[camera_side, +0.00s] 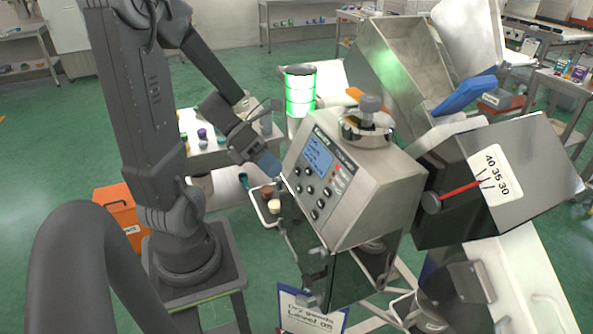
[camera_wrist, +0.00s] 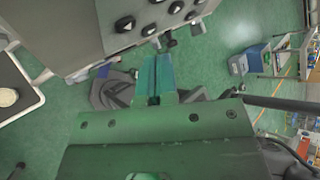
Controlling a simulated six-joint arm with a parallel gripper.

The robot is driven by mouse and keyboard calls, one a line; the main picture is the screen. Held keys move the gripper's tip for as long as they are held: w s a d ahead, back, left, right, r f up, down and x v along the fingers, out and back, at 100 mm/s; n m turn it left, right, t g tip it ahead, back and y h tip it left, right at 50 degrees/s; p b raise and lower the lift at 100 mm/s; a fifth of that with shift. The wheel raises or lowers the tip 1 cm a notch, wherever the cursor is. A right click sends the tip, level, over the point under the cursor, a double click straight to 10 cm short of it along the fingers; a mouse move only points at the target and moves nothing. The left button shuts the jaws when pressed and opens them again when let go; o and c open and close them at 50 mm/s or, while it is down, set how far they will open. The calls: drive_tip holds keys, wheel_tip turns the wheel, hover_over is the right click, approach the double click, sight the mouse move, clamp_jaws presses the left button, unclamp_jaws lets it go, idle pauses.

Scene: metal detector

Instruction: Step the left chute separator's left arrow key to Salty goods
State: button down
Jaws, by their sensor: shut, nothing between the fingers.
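The separator (camera_side: 375,190) is a grey metal box with a slanted front panel. The panel has a blue screen (camera_side: 318,158) whose text is too small to read, and several dark keys (camera_side: 315,203) below it. I cannot tell which key is the left arrow. My gripper (camera_side: 277,174) is shut and empty, at the left edge of the panel, beside the screen. In the wrist view the shut teal fingers (camera_wrist: 155,66) point toward the panel's edge, just below a dark key (camera_wrist: 148,30); contact is not clear. Another key (camera_wrist: 125,24) lies to its left.
A grey box with a dial scale (camera_side: 497,172) and red pointer stands right of the separator. A metal hopper (camera_side: 400,60) rises behind. A small tray (camera_side: 265,207) with round items sits left of the panel. An orange bin (camera_side: 122,212) stands on the floor at left.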

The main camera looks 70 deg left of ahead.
drive_tip(key=shift+w+f, duration=0.4)
drive_tip(key=shift+w, duration=0.4)
idle(1.5)
drive_tip(key=shift+w+f, duration=0.2)
drive_tip(key=shift+w, duration=0.15)
drive_tip(key=shift+w+f, duration=0.15)
drive_tip(key=shift+w, duration=0.15)
idle(0.6)
drive_tip(key=shift+s, duration=0.15)
drive_tip(key=shift+s+r, duration=0.35)
drive_tip(key=shift+s, duration=0.2)
drive_tip(key=shift+s+r, duration=0.4)
drive_tip(key=shift+s, duration=0.35)
drive_tip(key=shift+s+r, duration=0.35)
drive_tip(key=shift+s, duration=0.4)
drive_tip(key=shift+s+r, duration=0.4)
drive_tip(key=shift+s, duration=0.35)
drive_tip(key=shift+w, duration=0.1)
